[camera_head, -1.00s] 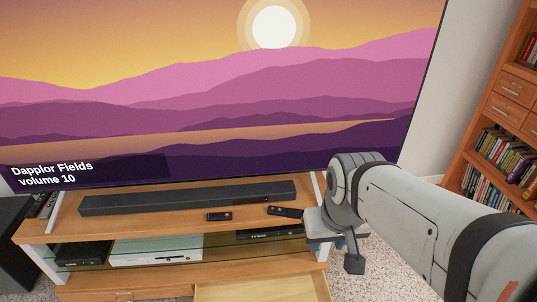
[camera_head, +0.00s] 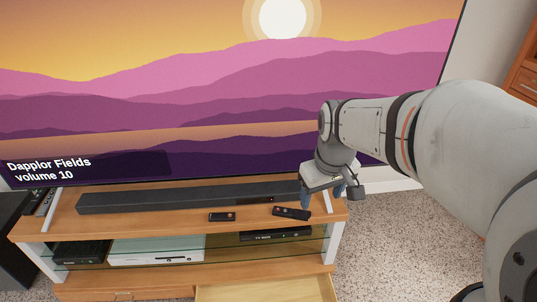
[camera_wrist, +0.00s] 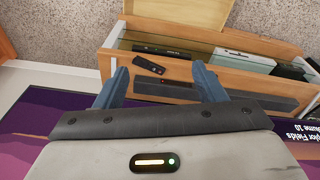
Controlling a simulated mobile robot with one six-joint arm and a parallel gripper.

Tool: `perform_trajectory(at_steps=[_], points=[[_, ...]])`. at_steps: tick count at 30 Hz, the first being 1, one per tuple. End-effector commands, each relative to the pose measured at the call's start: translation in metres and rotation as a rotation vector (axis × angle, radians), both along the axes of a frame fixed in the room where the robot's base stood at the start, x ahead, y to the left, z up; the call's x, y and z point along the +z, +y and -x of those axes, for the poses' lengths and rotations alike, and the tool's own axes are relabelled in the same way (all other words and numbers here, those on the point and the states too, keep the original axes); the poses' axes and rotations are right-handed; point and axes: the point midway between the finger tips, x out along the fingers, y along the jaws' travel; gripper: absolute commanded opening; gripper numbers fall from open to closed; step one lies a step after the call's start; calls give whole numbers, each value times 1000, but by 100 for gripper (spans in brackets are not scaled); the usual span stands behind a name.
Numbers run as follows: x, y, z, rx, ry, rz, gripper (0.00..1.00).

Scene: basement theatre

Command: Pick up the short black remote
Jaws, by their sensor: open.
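The short black remote (camera_head: 222,216) lies on the wooden TV stand top in front of the soundbar, left of a longer black remote (camera_head: 291,213). My gripper (camera_head: 346,193) hangs above the stand's right end, to the right of both remotes. Its two blue fingers are apart with nothing between them. In the wrist view, my gripper (camera_wrist: 160,72) points towards the stand, which appears upside down. A dark remote (camera_wrist: 148,65), seemingly the longer one, shows between the fingers. I cannot make out the short remote there; the right finger may hide it.
The soundbar (camera_head: 190,197) runs along the stand (camera_head: 160,226), beneath the large television (camera_head: 230,110). A white console (camera_head: 158,249) and dark boxes sit on the glass shelf below. A pale drawer (camera_head: 265,289) stands open at the front. Carpet (camera_head: 400,240) lies clear to the right.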

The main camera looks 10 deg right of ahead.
Motion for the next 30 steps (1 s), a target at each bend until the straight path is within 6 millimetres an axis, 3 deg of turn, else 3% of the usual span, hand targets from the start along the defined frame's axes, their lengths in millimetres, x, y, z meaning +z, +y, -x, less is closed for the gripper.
perform_trajectory(at_steps=[1,3,11,18,24,30], points=[[-19,0,-25,53,18,9,64],[-32,1,-57,135,31,22,64],[-112,3,-171,438,83,60,64],[-220,5,-259,715,127,80,64],[-300,6,-303,895,152,86,64],[-338,6,-319,979,162,88,64]])
